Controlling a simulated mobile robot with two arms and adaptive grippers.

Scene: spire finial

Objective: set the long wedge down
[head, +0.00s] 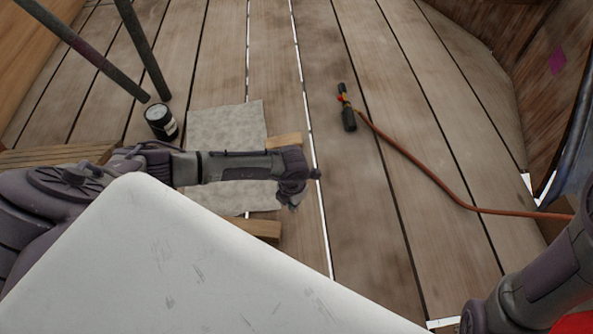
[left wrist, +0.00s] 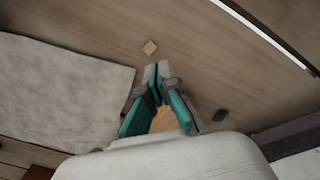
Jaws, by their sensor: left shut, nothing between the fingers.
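My left gripper (head: 290,195) reaches in from the left over the plank floor; its fingers (left wrist: 158,92) are shut with nothing between them. A light wooden piece (head: 260,229) lies below the gripper in the head view, partly hidden. A wooden piece (left wrist: 165,122) also shows behind the fingers in the left wrist view. Another wooden piece (head: 286,140) lies beyond the left forearm, partly covered by it. I cannot tell which of these is the long wedge. My right arm shows at the lower right, but its gripper is out of view.
A grey cloth (head: 225,125) lies under the left forearm, with a dark can (head: 160,122) beside it. Dark poles (head: 145,50) stand at the upper left. A black torch (head: 347,112) with an orange hose (head: 420,165) lies on the right. Planks between are clear.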

